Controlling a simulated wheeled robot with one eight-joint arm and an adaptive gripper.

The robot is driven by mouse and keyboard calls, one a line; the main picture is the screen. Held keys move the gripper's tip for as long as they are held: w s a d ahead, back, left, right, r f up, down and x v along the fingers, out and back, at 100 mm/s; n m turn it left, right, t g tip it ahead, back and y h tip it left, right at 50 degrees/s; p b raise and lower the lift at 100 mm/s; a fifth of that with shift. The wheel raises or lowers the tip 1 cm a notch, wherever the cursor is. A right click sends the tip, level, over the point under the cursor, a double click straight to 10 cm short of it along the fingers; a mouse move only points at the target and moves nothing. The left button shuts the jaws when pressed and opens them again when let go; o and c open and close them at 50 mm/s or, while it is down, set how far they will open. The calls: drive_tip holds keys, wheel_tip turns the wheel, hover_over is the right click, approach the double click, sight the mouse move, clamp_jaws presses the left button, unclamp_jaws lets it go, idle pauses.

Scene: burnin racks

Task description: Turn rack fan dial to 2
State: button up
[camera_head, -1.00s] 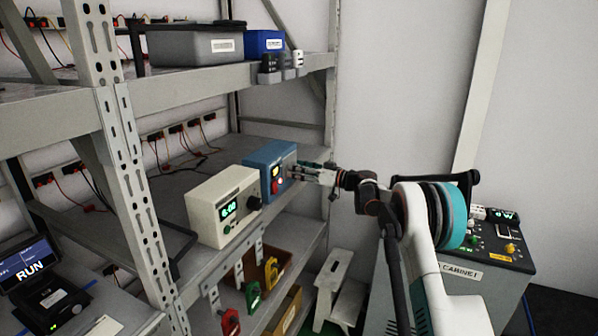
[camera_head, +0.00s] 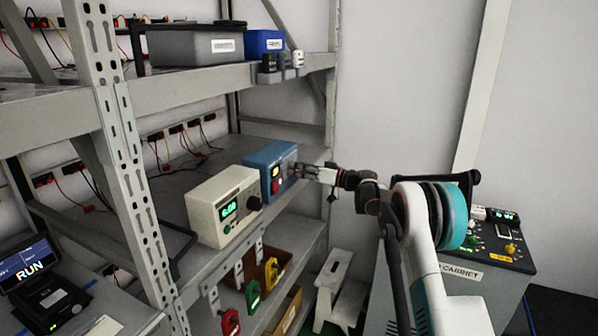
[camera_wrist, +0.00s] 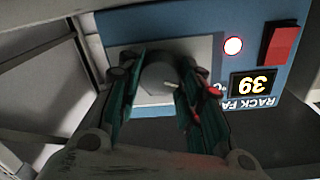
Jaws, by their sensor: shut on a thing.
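The blue rack fan box (camera_head: 268,158) stands on the middle shelf, with a small lit display and a red switch on its front. In the wrist view the box (camera_wrist: 205,22) appears upside down. Its dark round dial (camera_wrist: 160,72) sits between the fingers of my gripper (camera_wrist: 164,88), which is shut on it. The gripper (camera_head: 300,170) reaches the box from the right in the head view. The fingers hide most of the dial, so its pointer position and number marks cannot be read. The lit display (camera_wrist: 252,84) and part of the RACK FAN label show beside it.
A beige box (camera_head: 222,205) with a green display and black knob stands left of the blue box. A shelf upright (camera_head: 120,130) is at the left. Coloured clips (camera_head: 252,295) hang below the shelf edge. A grey cabinet (camera_head: 470,290) and white step stool (camera_head: 335,285) stand at right.

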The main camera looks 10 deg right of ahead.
drive_tip(key=shift+w+d+m+g+b, duration=0.1)
drive_tip(key=shift+m+g+b, duration=0.1)
drive_tip(key=shift+m, duration=4.15)
drive_tip(key=shift+w+m+g+b, duration=0.1)
drive_tip(key=shift+m+b, duration=0.05)
drive_tip(key=shift+m, duration=4.2)
drive_tip(key=shift+f, duration=0.1)
drive_tip(key=o, duration=1.1)
drive_tip(key=shift+c, duration=0.2)
drive_tip(key=shift+s+d, duration=0.1)
